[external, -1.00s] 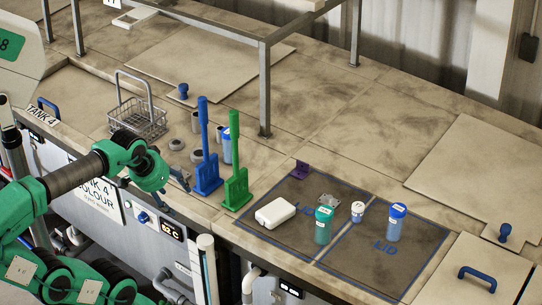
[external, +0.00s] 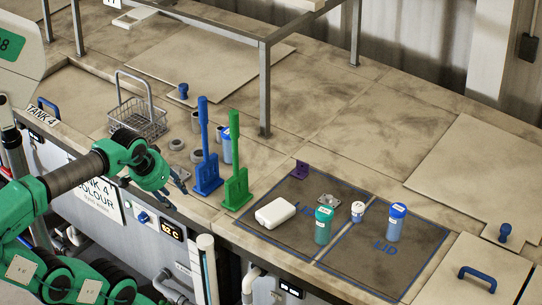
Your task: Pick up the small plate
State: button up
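A small grey metal plate (external: 328,199) lies flat on the dark lid panel (external: 345,270), just behind the green-capped bottle, which partly hides it. My gripper (external: 176,194) is at the bench's front edge on the left, pointing down and to the right. Its two dark fingers look spread apart, with nothing seen between them. It is well left of the plate, with the blue and green upright tools between them.
Near the plate are a white box (external: 275,213), a green-capped bottle (external: 323,228), a blue-capped bottle (external: 396,223), a small white jar (external: 357,212) and a purple bracket (external: 300,170). A blue tool (external: 207,178) and a green tool (external: 237,187) stand upright. A frame post (external: 265,90) rises behind.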

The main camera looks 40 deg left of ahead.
jog(key=w+d+r+g+p, duration=0.25)
jog(key=w+r, duration=0.35)
jog(key=w, duration=0.7)
jog(key=n+g+p, duration=0.3)
jog(key=p, duration=0.5)
send_over(330, 197)
notch_tip(330, 197, down, 13)
jog(key=shift+f, duration=0.15)
jog(key=shift+f, duration=0.1)
notch_tip(330, 197, down, 8)
jog(key=shift+r, duration=0.2)
jog(key=shift+f, duration=0.4)
